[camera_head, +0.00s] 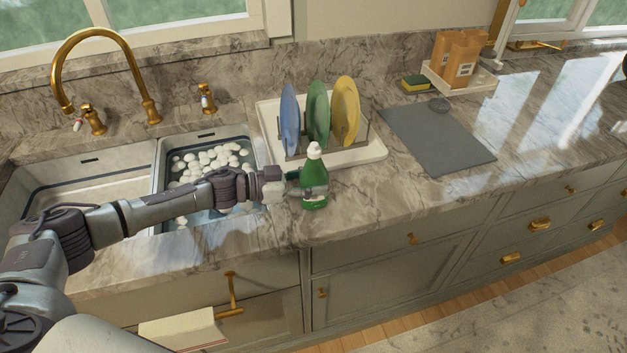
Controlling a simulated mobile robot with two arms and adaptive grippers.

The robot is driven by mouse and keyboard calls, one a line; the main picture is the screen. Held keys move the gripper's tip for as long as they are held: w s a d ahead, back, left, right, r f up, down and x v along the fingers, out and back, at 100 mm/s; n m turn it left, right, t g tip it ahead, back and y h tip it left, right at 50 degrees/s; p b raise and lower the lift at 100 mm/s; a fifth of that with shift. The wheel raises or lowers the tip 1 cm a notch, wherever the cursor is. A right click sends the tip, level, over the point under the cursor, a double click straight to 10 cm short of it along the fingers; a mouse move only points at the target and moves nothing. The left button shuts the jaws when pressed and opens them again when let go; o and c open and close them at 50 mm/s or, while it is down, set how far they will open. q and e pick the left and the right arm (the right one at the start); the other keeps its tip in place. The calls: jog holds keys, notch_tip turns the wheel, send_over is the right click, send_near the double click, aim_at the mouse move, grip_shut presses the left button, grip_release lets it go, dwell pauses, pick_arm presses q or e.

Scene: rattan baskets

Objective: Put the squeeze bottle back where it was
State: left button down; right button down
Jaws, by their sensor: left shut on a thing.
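The squeeze bottle (314,172) is green with a white cap. It is upright at the front part of the counter, in front of the dish rack. My left gripper (312,192) is shut on its lower body, reaching in from the left across the sink. I cannot tell whether the bottle's base touches the counter or is slightly above it. My right gripper is not in view.
A dish rack (374,153) holds blue, green and yellow plates. A double sink (85,185) with foamy water in its right basin lies left. Counter between bottle and mat is clear.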

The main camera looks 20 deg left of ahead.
pick_arm(q)
jog(key=c, duration=1)
grip_release()
jog(key=shift+f, duration=0.15)
jog(key=o, duration=0.4)
jog(key=shift+o, duration=0.2)
jog(key=shift+r, duration=0.25)
jog(key=shift+s+a+f, duration=0.1)
jog(key=shift+s+a, duration=0.1)
jog(key=shift+a, duration=0.15)
jog(key=b+v, duration=0.2)
jog(key=v, duration=0.7)
jog(key=shift+s+a+b, duration=0.2)
jog(key=shift+a+b, duration=0.1)
jog(key=shift+s+a+r, duration=0.3)
jog(key=shift+s+a, duration=0.15)
jog(key=shift+a, duration=0.15)
